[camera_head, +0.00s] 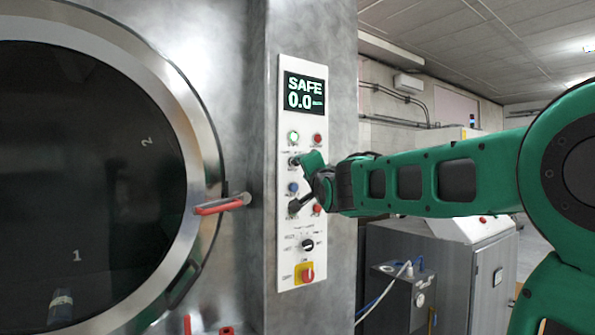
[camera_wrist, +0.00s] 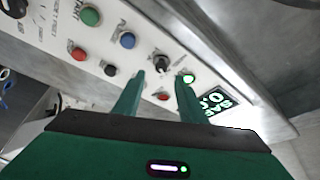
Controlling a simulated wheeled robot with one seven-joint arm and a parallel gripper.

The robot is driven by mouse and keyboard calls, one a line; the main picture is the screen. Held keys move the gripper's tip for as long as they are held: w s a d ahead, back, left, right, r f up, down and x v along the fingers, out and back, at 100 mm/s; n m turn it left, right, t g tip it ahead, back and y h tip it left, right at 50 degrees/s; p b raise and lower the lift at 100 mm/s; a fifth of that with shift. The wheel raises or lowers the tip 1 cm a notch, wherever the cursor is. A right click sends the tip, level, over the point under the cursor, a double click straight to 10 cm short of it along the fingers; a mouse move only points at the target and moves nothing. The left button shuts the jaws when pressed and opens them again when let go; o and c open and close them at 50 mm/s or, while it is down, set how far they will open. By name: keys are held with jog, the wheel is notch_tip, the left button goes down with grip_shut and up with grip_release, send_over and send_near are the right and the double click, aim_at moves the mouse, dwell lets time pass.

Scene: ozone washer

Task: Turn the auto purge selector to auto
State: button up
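The white control panel (camera_head: 286,222) stands upright on the steel front, right of the round door. A black selector knob (camera_wrist: 161,62) sits on it between a blue button and a lit green lamp. I take it for the auto purge selector; its label is too small to read. My gripper (camera_head: 308,161) is at the panel's upper middle and partly hides this knob in the head view. In the wrist view my gripper (camera_wrist: 158,82) is open, one fingertip on each side below the knob. I see nothing held, and contact cannot be told.
The display (camera_head: 304,92) reads SAFE 0.0. A blue button (camera_wrist: 127,40), a green lamp (camera_wrist: 187,78) and a red lamp (camera_wrist: 163,97) surround the knob. Lower are another black selector (camera_head: 307,244) and a red-yellow switch (camera_head: 307,273). A red door handle (camera_head: 219,206) juts out left.

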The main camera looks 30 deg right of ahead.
jog(key=v, duration=0.3)
jog(key=shift+s+a, duration=0.15)
jog(key=shift+s, duration=0.1)
jog(key=shift+f, duration=0.1)
jog(key=s+d+f+n+g+y, duration=0.1)
jog(key=s+f+n+g, duration=0.2)
jog(key=f, duration=0.6)
jog(key=s+d+f+g, duration=0.1)
jog(key=s+f+g, duration=0.35)
jog(key=f, duration=0.45)
jog(key=s+d+f+n+g+y, duration=0.1)
jog(key=s+f+n+g, duration=0.2)
jog(key=f, duration=0.6)
jog(key=s+a+f+n+g+y, duration=0.1)
jog(key=s+a+f+g, duration=0.1)
jog(key=s+f, duration=0.3)
jog(key=s+a+f+n+g+y, duration=0.1)
jog(key=s+a+f+g+y, duration=0.1)
jog(key=s, duration=1)
jog(key=s+a+f+n+g+y, duration=0.1)
jog(key=s+a+f+g, duration=0.3)
jog(key=s+f, duration=0.5)
jog(key=shift+n+g, duration=0.4)
jog(key=shift+g, duration=0.05)
jog(key=shift+f, duration=0.1)
